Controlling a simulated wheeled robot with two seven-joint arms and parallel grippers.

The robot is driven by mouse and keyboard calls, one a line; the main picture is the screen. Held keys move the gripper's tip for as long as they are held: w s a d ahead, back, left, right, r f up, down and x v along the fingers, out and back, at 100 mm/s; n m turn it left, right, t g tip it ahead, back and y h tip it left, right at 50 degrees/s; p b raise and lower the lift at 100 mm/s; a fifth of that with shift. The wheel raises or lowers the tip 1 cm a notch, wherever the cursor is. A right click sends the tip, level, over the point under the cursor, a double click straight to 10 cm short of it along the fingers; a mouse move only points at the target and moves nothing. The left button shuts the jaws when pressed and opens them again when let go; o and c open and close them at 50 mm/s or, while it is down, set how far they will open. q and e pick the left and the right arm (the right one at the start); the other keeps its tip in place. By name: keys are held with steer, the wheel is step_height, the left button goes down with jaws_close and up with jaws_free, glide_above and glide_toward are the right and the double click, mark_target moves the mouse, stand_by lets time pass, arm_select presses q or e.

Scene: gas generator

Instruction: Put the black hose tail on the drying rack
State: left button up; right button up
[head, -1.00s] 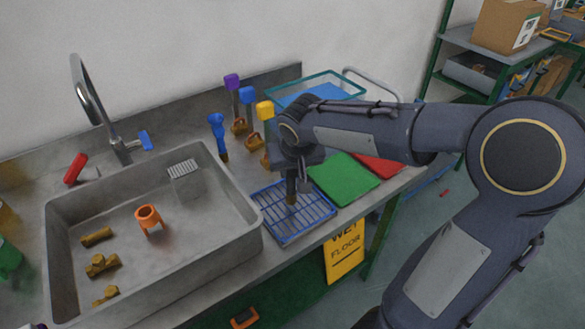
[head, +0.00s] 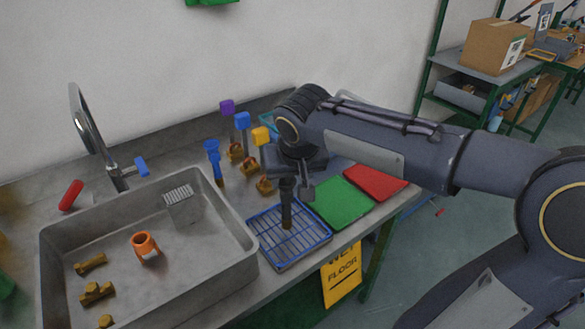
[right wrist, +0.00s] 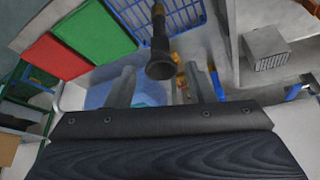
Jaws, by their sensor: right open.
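The black hose tail (head: 287,208) stands upright over the blue wire drying rack (head: 322,241), its lower end apparently resting on the grid. In the right wrist view, the hose tail (right wrist: 160,45) shows its wide black end towards the camera, and the rack (right wrist: 198,14) lies beyond it. My right gripper (head: 297,184) is open just above the hose tail's upper end. In the right wrist view, its two fingers (right wrist: 162,88) are spread apart, with clear space between each finger and the hose tail. My left gripper is not in view.
The grey sink (head: 215,275) is left of the rack and holds an orange part (head: 145,246) and several brass fittings. Green (head: 340,203) and red (head: 376,182) mats lie right of the rack. Several brass valves with coloured handles stand behind it. A yellow sign (head: 342,277) is below the counter edge.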

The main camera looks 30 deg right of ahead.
steer(key=s+a+f+n+y, duration=0.1)
steer(key=s+a+f+y, duration=0.1)
steer(key=s, duration=0.7)
steer(key=s+a+f+n+t+y, duration=0.1)
steer(key=s+a+f+y, duration=0.2)
steer(key=s, duration=0.6)
step_height(320, 180, down, 2)
steer(key=shift+a+f, duration=0.15)
steer(key=shift+a, duration=0.6)
step_height(320, 180, up, 2)
steer(key=shift+s+p, duration=0.1)
steer(key=shift+p, duration=1)
